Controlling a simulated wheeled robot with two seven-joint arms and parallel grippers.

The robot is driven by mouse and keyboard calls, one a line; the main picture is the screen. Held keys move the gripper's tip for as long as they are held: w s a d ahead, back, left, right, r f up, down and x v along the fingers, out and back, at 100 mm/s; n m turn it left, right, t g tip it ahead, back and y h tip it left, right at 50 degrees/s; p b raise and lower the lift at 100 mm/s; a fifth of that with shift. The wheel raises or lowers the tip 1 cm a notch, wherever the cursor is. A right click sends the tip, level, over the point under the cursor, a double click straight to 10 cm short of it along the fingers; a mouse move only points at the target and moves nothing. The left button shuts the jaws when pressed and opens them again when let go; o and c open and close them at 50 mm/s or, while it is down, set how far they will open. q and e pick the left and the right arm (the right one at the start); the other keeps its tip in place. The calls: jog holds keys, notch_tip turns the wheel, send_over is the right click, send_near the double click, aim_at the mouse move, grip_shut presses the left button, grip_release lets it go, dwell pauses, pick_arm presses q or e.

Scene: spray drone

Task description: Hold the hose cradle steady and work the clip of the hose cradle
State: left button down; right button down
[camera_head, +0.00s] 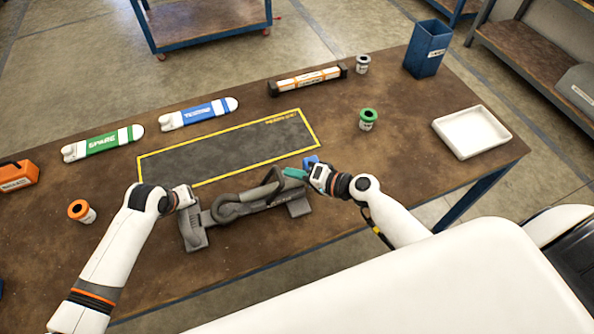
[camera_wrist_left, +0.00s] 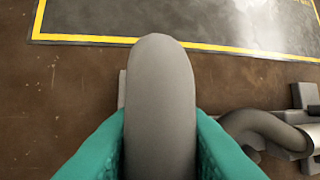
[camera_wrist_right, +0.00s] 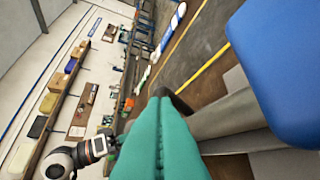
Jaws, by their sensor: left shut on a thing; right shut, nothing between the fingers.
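The grey hose cradle (camera_head: 192,236) stands on the bench in front of me, with a dark grey hose (camera_head: 228,212) lying along it. My left gripper (camera_head: 193,203) is at the cradle's left end. In the left wrist view its teal fingers are shut on a grey rounded upright part (camera_wrist_left: 160,105) of the cradle. My right gripper (camera_head: 286,172) is at the cradle's right end, its teal fingers shut together and empty. The blue clip (camera_head: 311,161) is just beside these fingers; it also shows large in the right wrist view (camera_wrist_right: 280,65). Whether they touch is unclear.
A yellow-edged dark mat (camera_head: 225,148) lies behind the cradle.

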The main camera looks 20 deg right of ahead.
jog(key=shift+a, duration=0.1)
jog(key=shift+a+r, duration=0.15)
jog(key=shift+a, duration=0.05)
jog(key=shift+a+r+n+h, duration=0.2)
jog(key=shift+n+h, duration=0.1)
jog(key=shift+h, duration=0.1)
jog(key=a+r+n+g+h, duration=0.1)
jog(key=a+n+h, duration=0.3)
jog(key=a, duration=0.8)
jog(key=shift+w+a+g+h, duration=0.25)
jog(key=shift+g+h, duration=0.25)
jog(key=shift+h, duration=0.8)
jog(key=shift+r, duration=0.2)
dwell(0.5)
